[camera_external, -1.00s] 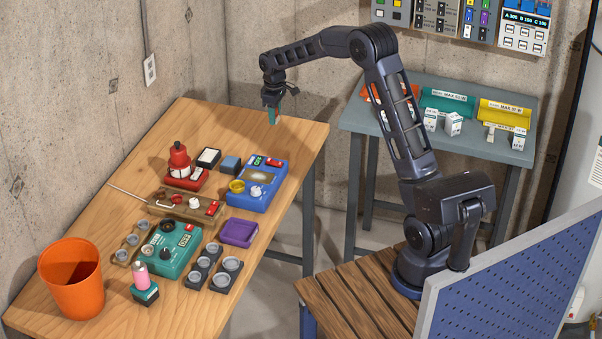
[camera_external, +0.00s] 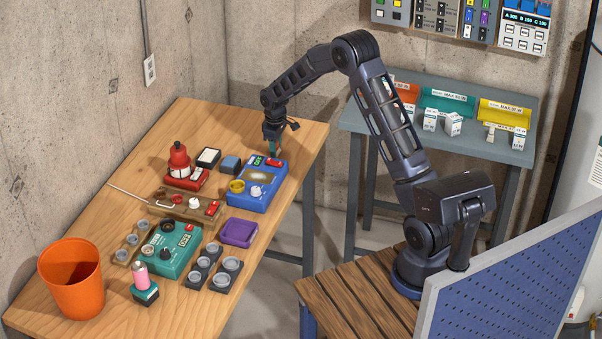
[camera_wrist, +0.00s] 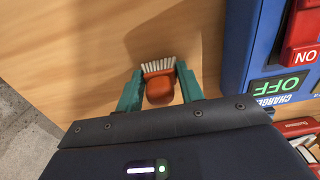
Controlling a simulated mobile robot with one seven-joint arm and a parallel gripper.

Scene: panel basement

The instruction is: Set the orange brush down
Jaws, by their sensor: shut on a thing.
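The orange brush (camera_wrist: 159,90) with pale bristles is between the two teal fingers of my gripper (camera_wrist: 160,78) in the wrist view. The gripper is shut on it. Wooden table top lies behind the brush, and I cannot tell whether the brush touches it. In the external view my gripper (camera_external: 273,151) is low over the far right part of the wooden table (camera_external: 215,126), just behind the blue charger box (camera_external: 247,198). The brush is not clearly visible there.
The blue box with its green OFF label (camera_wrist: 281,86) and red ON switch (camera_wrist: 302,57) is close on the right in the wrist view. A small blue-grey block (camera_external: 230,165) stands to the gripper's left. Bare table lies behind the gripper, toward the wall.

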